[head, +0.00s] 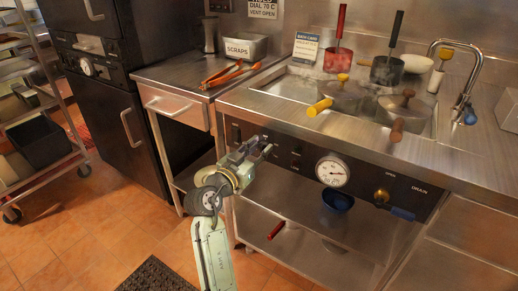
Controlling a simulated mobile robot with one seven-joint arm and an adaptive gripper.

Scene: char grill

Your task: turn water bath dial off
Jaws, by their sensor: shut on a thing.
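The water bath is a steel basin (283,88) set in the counter, with a black control panel (300,148) on its front. My gripper (264,149) is at the left part of this panel, its fingers shut at the water bath dial. The dial is largely hidden by the fingers, so its pointer setting cannot be read. A round white gauge (332,172) sits on the panel to the right of my gripper.
A brass drain valve (381,196) with a blue handle (402,213) juts from the panel's right. Pots with yellow (319,107) and brown (396,130) handles stand in the bath. Orange tongs (229,74) lie on the left counter. An open shelf (300,250) is below.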

